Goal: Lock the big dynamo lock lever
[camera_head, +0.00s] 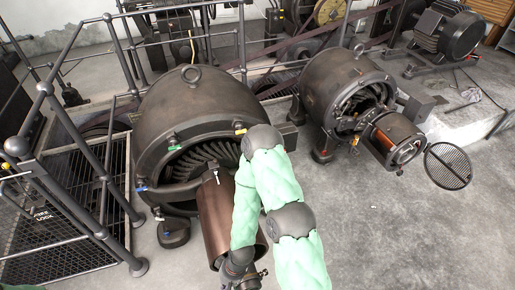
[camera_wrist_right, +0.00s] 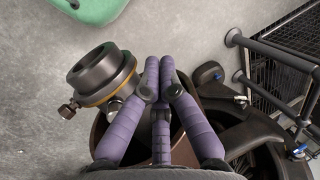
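The big dynamo (camera_head: 190,108) is a dark ribbed drum at left centre in the head view. Its front rim carries small levers: a green one (camera_head: 173,148), a blue one (camera_head: 141,188) and a yellow one (camera_head: 240,129). I cannot tell which is the lock lever. A brown cylinder (camera_head: 217,215) sticks out of its front. My right gripper (camera_wrist_right: 160,64) has its purple fingers drawn together with nothing seen between them, above the brown cylinder and beside a dark ring with a brass band (camera_wrist_right: 105,75). In the head view its fingers cannot be made out. My left gripper is not in view.
A smaller dynamo (camera_head: 340,85) stands to the right, with its own copper part and a round grille (camera_head: 447,166) in front. Metal railings (camera_head: 75,155) and a grated platform (camera_head: 55,240) lie at left. The grey floor (camera_head: 400,235) at lower right is free.

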